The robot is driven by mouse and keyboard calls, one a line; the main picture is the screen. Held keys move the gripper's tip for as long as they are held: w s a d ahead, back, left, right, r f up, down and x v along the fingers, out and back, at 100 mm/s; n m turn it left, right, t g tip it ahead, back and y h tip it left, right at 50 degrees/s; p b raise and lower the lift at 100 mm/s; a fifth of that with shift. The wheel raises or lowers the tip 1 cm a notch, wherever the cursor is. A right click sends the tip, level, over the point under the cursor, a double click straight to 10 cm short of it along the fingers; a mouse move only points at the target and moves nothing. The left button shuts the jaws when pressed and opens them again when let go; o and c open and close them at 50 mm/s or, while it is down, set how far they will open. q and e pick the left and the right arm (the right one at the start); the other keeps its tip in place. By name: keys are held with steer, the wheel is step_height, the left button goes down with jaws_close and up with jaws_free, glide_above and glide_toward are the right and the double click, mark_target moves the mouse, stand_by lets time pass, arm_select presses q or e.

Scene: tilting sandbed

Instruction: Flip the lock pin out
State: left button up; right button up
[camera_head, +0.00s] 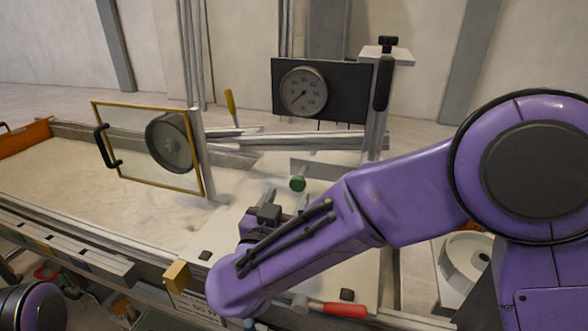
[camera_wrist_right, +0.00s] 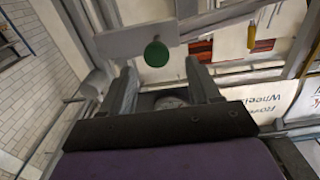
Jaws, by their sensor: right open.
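A pin with a round green knob (camera_head: 298,184) sticks out below the grey bracket in the head view; I cannot tell for sure that it is the lock pin. In the right wrist view the green knob (camera_wrist_right: 157,54) shows beyond the fingertips, roughly between them in line. My right gripper (camera_head: 268,206) is beside and in front of the knob, partly behind my own forearm. In the right wrist view my right gripper (camera_wrist_right: 163,84) has its two fingers apart, with nothing held between them. My left gripper is out of view.
A round gauge (camera_head: 304,91) on a dark panel stands behind. A gold-framed clear panel (camera_head: 148,148) with a black handle stands left, over the sand bed (camera_head: 60,180). A yellow handle (camera_head: 230,101) and a red handle (camera_head: 345,310) are near. A yellow block (camera_head: 177,277) sits on the front rail.

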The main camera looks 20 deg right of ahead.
mark_target(296, 184)
steer(key=shift+w+d+r+p, duration=0.25)
steer(key=shift+w+d, duration=0.15)
steer(key=shift+d, duration=0.15)
steer(key=shift+w+d+r+p, duration=0.2)
steer(key=shift+w+d, duration=0.2)
steer(key=shift+d, duration=0.15)
steer(key=x, duration=0.6)
steer(key=shift+w+a+f+p, duration=0.25)
steer(key=shift+f+p, duration=0.15)
steer(key=shift+s+r, duration=0.15)
steer(key=shift+s, duration=0.15)
steer(key=shift+w, duration=0.15)
jaws_close()
steer(key=shift+a, duration=0.15)
steer(key=p+v, duration=0.3)
steer(key=v, duration=0.2)
steer(key=shift+s+a, duration=0.15)
steer(key=shift+s, duration=0.15)
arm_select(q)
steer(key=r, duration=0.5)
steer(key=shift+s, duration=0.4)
